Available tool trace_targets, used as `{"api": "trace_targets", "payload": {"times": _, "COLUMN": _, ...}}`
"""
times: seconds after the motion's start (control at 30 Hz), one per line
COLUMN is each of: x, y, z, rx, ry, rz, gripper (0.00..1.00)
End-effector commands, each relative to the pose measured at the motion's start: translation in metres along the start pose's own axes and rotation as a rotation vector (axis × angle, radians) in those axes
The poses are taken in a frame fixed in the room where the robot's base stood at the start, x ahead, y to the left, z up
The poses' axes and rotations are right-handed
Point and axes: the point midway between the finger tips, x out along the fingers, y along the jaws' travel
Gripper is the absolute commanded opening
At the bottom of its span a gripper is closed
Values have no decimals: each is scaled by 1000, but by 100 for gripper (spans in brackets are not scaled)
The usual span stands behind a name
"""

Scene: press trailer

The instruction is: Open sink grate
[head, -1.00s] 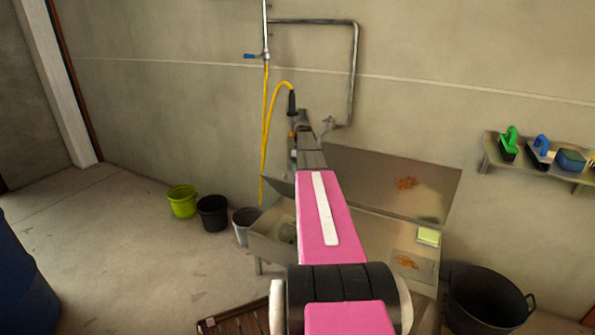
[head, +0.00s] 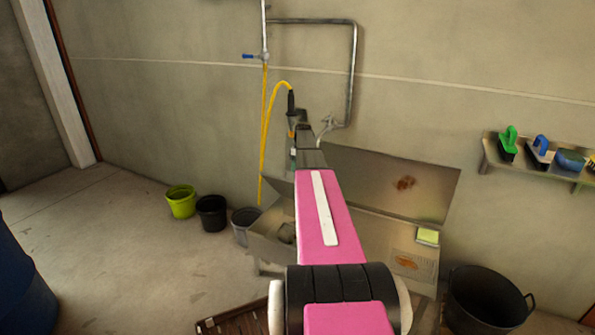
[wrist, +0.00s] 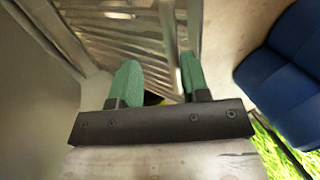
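The steel sink (head: 268,243) stands against the wall in the head view, partly hidden behind my pink arm. A slatted metal grate (wrist: 125,32) fills the upper middle of the wrist view, close ahead of my gripper (wrist: 159,78). Its bars run at a slant, and an upright metal strip (wrist: 168,35) reaches down between my fingers. My two green fingers are wide apart. The strip is close to the right finger; I cannot tell whether they touch.
A yellow hose (head: 265,130) hangs left of my arm. Three buckets, green (head: 181,203), black (head: 211,213) and grey (head: 243,222), stand left of the sink. A black tub (head: 487,303) stands at the right. A brush shelf (head: 489,152) is on the wall.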

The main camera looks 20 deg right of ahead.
Motion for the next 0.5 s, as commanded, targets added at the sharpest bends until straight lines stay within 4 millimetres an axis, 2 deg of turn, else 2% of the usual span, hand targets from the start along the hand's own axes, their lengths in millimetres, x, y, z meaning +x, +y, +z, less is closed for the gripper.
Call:
{"api": "trace_targets", "payload": {"times": 0.17, "x": -32, "y": -12, "z": 0, "rx": 0, "ry": 1, "rz": -3, "gripper": 38}}
{"api": "trace_targets", "payload": {"times": 0.2, "x": -32, "y": -24, "z": -4, "rx": -3, "ry": 0, "rz": -4, "gripper": 38}}
{"api": "trace_targets", "payload": {"times": 0.5, "x": -48, "y": -82, "z": -32, "rx": -4, "ry": 2, "rz": -6, "gripper": 38}}
